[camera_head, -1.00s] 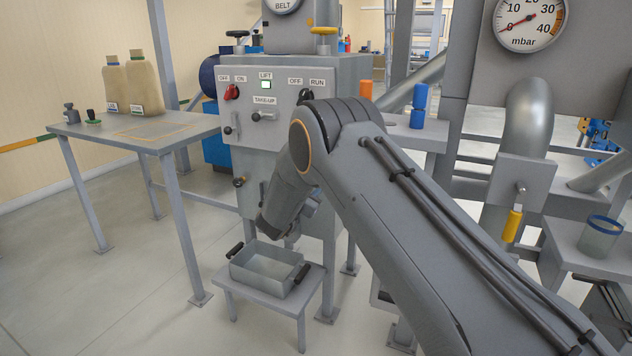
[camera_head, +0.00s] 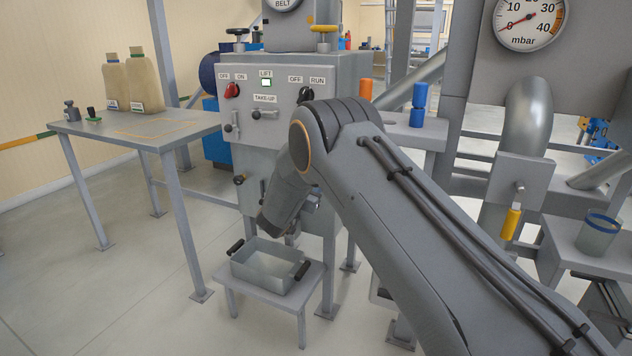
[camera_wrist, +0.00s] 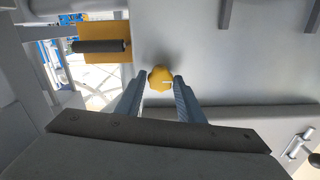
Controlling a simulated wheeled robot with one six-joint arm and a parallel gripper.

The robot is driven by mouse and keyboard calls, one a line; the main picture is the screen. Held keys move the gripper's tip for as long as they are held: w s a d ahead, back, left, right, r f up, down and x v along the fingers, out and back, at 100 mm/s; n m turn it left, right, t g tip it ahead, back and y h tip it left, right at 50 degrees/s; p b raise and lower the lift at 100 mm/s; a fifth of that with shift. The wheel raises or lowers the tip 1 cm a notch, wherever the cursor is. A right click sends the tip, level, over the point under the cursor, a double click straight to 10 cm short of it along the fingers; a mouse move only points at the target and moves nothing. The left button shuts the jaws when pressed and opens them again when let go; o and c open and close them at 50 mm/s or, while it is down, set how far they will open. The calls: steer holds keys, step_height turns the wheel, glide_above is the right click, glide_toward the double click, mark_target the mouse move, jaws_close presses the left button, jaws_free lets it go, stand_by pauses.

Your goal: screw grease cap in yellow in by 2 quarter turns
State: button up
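The yellow grease cap (camera_wrist: 160,78) shows in the wrist view as a small lobed knob on a pale grey panel (camera_wrist: 215,60). A small pale mark shows on its right side. My gripper (camera_wrist: 159,85) is open, with one finger on each side of the cap and a narrow gap visible on both sides. I cannot tell how deep the fingertips reach over the cap. In the head view my arm comes down in front of the grey cabinet (camera_head: 270,115), and both the cap and the fingertips are hidden there.
In the wrist view, a yellow plate with a dark cylinder (camera_wrist: 100,47) lies at upper left and a metal handle (camera_wrist: 300,145) at lower right. In the head view, a metal tray (camera_head: 265,268) stands on a low stool below my wrist. A table with jugs (camera_head: 145,85) is at left.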

steer(key=shift+o, duration=1.4)
steer(key=v, duration=0.8)
steer(key=shift+p, duration=0.4)
steer(key=shift+w, duration=0.1)
